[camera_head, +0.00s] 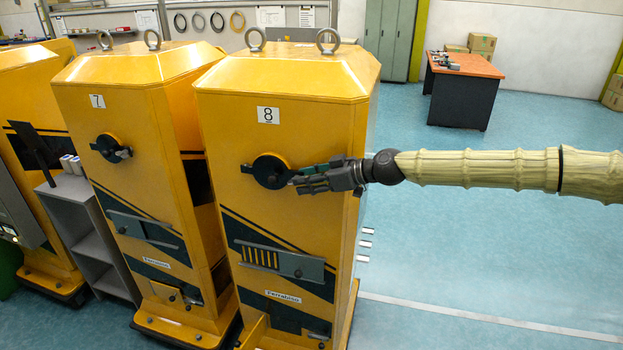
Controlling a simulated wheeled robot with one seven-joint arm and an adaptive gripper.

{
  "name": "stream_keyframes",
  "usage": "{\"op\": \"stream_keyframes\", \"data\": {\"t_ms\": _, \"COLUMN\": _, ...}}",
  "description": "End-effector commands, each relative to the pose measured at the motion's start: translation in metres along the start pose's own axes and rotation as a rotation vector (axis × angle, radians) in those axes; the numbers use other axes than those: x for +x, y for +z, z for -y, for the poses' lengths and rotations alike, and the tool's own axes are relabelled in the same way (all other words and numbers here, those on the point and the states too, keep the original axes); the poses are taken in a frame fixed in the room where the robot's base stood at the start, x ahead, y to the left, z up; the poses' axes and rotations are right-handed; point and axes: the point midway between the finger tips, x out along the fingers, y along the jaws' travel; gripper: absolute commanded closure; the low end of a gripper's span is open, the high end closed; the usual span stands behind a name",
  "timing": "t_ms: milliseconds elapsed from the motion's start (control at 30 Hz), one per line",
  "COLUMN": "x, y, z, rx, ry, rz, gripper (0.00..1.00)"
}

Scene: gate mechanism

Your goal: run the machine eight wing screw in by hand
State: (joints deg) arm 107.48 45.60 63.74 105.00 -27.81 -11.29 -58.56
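Machine eight (218,125) is the yellow cabinet with the plate marked 8 (268,115). The fingers cover that part of the disc, so I cannot make out the wing screw. I cannot tell whether the fingers touch or hold anything.
Below the disc is a slotted grey slide plate (300,265). Machine seven (80,115) stands close on the left, with a similar disc (108,147). A grey shelf (92,235) stands further left. The floor to the right is clear up to a desk (462,90).

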Motion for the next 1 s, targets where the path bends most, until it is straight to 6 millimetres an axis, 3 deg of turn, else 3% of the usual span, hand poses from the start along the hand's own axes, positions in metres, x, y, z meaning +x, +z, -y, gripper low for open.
{"op": "stream_keyframes", "data": {"t_ms": 133, "x": -0.0003, "y": 0.0000, "z": 0.0000, "rx": 0.000, "ry": 0.000, "rz": 0.000, "gripper": 0.69}}
{"op": "stream_keyframes", "data": {"t_ms": 300, "x": -0.0004, "y": 0.0000, "z": 0.0002, "rx": 0.000, "ry": 0.000, "rz": 0.000, "gripper": 1.00}}
{"op": "stream_keyframes", "data": {"t_ms": 533, "x": -0.0003, "y": -0.0001, "z": 0.0003, "rx": 0.000, "ry": 0.000, "rz": 0.000, "gripper": 0.98}}
{"op": "stream_keyframes", "data": {"t_ms": 700, "x": -0.0005, "y": -0.0001, "z": -0.0001, "rx": 0.000, "ry": 0.000, "rz": 0.000, "gripper": 0.67}}
{"op": "stream_keyframes", "data": {"t_ms": 1000, "x": -0.0008, "y": 0.0000, "z": -0.0002, "rx": 0.000, "ry": 0.001, "rz": 0.000, "gripper": 0.66}}
